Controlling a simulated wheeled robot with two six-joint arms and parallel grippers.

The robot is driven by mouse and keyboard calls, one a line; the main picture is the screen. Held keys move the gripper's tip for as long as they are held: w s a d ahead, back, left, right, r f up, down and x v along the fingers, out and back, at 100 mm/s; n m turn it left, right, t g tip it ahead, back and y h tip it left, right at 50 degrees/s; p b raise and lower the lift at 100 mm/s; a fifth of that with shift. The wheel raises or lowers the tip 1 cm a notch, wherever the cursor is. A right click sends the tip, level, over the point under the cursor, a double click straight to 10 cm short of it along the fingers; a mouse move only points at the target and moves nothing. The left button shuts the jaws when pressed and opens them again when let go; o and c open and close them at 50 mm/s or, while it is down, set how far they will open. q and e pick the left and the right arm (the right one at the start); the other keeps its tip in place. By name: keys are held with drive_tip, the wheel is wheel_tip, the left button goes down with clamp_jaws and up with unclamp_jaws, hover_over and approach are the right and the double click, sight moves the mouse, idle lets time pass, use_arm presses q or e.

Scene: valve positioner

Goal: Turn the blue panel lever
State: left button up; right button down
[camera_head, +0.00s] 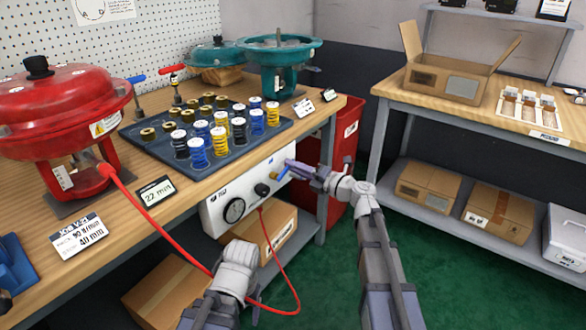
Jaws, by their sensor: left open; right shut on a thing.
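The white control panel box (222,204) hangs under the front edge of the workbench. The blue panel lever (283,174) is at the right of its face, beside a small yellow part. My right gripper (291,165) reaches in from the right and is shut on the lever; its fingers partly cover the lever's end. My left gripper (239,254) is in front of and below the panel, open and apart from the lever; its fingertips are hard to make out.
A red hose (165,234) loops from the red actuator (62,108) down past my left gripper to the panel. The panel has a round gauge (234,210) and a black knob (262,189). Cardboard boxes (268,235) sit below. A red bin (345,150) stands behind my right arm.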

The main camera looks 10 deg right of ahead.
drive_tip(key=shift+d+f+m+b, duration=0.15)
drive_tip(key=shift+f+m+b, duration=0.4)
drive_tip(key=shift+m, duration=0.65)
drive_tip(key=shift+f, duration=0.15)
drive_tip(key=c, duration=0.8)
unclamp_jaws()
drive_tip(key=shift+w, duration=0.1)
drive_tip(key=v, duration=0.7)
drive_tip(key=shift+s+d, duration=0.3)
drive_tip(key=shift+s, duration=0.05)
